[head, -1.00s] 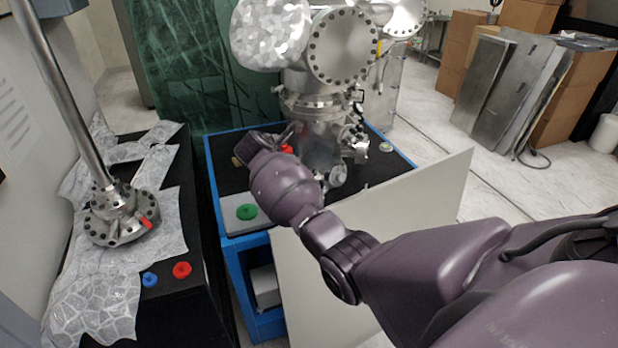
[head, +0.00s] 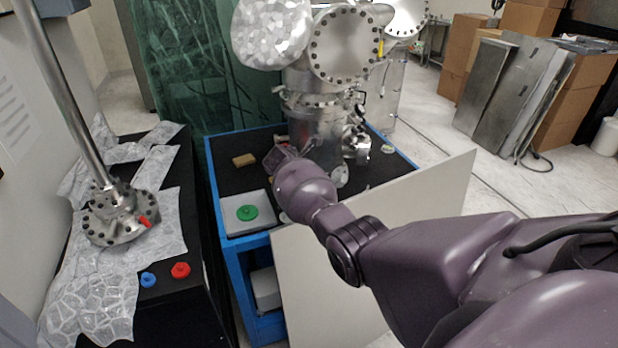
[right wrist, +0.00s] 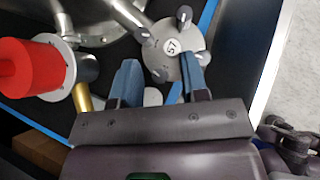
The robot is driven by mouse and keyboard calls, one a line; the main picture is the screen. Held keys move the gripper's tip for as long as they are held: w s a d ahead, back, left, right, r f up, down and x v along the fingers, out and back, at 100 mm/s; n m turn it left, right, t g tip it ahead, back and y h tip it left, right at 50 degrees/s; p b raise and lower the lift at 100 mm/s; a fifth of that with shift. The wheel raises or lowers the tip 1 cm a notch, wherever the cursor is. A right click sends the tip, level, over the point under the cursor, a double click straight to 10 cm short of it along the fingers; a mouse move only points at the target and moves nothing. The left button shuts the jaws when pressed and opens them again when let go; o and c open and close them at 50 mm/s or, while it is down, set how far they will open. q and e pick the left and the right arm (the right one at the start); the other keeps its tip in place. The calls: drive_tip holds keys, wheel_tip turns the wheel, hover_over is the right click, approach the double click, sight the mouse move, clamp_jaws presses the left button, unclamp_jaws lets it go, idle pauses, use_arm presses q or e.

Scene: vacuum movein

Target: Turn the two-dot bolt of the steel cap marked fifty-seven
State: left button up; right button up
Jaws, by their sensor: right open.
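The steel cap marked 57 (right wrist: 172,46) is a round metal disc at the top middle of the right wrist view, with several dark-headed bolts around its rim. I cannot make out dots on any bolt. My right gripper (right wrist: 160,62) is open, its two blue fingers reaching toward the cap's near edge. The right finger overlaps the disc in the picture; contact is unclear. Nothing is visibly held. In the head view my right wrist hides the gripper's fingers, in front of the steel vacuum chamber (head: 315,126). My left gripper is not in view.
A red cylinder (right wrist: 22,66) on a steel flange stands left of the gripper. The blue-edged cart (head: 214,190) carries the chamber, a tan block (head: 244,160) and a green knob (head: 247,212). A pale panel (head: 440,205) stands along its near side.

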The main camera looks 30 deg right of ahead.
clamp_jaws()
